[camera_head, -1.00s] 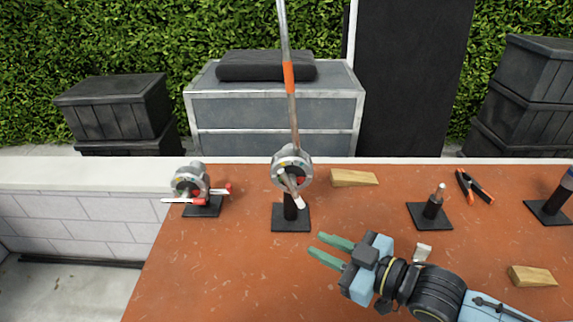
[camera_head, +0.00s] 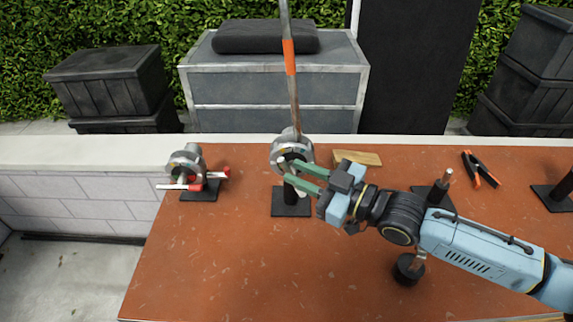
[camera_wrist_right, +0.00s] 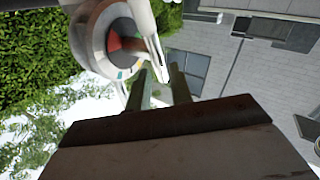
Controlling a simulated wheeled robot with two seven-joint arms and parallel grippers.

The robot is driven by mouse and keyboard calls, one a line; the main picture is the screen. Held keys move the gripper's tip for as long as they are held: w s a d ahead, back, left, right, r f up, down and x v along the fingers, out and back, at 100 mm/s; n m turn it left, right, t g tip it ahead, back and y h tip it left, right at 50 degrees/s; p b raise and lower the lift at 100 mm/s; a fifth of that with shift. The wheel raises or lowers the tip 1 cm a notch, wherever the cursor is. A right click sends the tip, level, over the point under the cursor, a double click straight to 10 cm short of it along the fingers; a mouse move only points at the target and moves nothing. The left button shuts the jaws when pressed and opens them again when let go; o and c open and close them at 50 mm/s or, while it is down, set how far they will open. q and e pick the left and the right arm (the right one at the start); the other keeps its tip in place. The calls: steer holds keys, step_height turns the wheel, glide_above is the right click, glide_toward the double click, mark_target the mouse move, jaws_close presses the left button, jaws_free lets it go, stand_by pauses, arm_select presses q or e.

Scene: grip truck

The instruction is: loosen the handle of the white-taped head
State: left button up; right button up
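The middle grip head (camera_head: 287,152), a round silver disc, stands on a black post and base (camera_head: 291,200), with a long rod rising from it. Its pale, white-ended handle is partly hidden by my right gripper (camera_head: 287,171) in the head view. In the right wrist view the head (camera_wrist_right: 95,42) is at the upper left. The handle (camera_wrist_right: 149,38) slants down toward the gap between my green fingertips (camera_wrist_right: 159,72). The right gripper is open, its fingers apart at the handle's end; I cannot tell whether they touch it. My left gripper is not in view.
A second head (camera_head: 186,163) with red-taped handles stands at the left. A wooden wedge (camera_head: 358,157) lies behind my right gripper. Orange-black clamps (camera_head: 480,169) and black-based posts are at the right. The front left of the orange table (camera_head: 215,265) is clear.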

mark_target(290, 170)
steer(key=shift+x, duration=1.8)
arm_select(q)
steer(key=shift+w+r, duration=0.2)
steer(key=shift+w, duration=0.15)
arm_select(e)
jaws_close()
